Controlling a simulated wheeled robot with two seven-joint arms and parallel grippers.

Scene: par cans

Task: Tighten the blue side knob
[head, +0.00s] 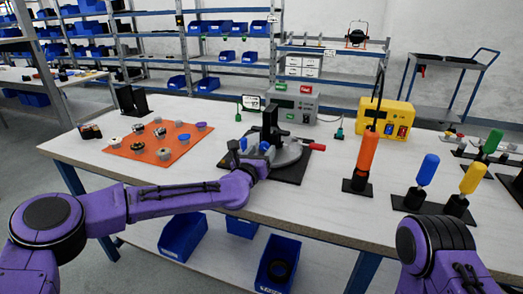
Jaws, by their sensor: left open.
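A grey round par can fixture (290,153) with a black upright bracket (270,121) stands on a dark base plate (291,172) at the middle of the table. A small blue knob (264,146) shows on its near left side. Another small blue spot (243,144) shows just left of it, and I cannot tell what part it is. My left gripper (246,156) is at the fixture's left side, close to the blue knob, with open jaws. Its fingertips are small and partly merge with the dark parts, so contact cannot be told. My right gripper is out of view; only my purple right arm shows.
An orange mat (133,154) with several knobs lies left. A red-handled lever (316,146) sticks out right of the fixture. Grey (292,105) and yellow (386,119) boxes stand behind. Orange (367,152), blue (427,170) and yellow (472,178) handled tools stand upright at right.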

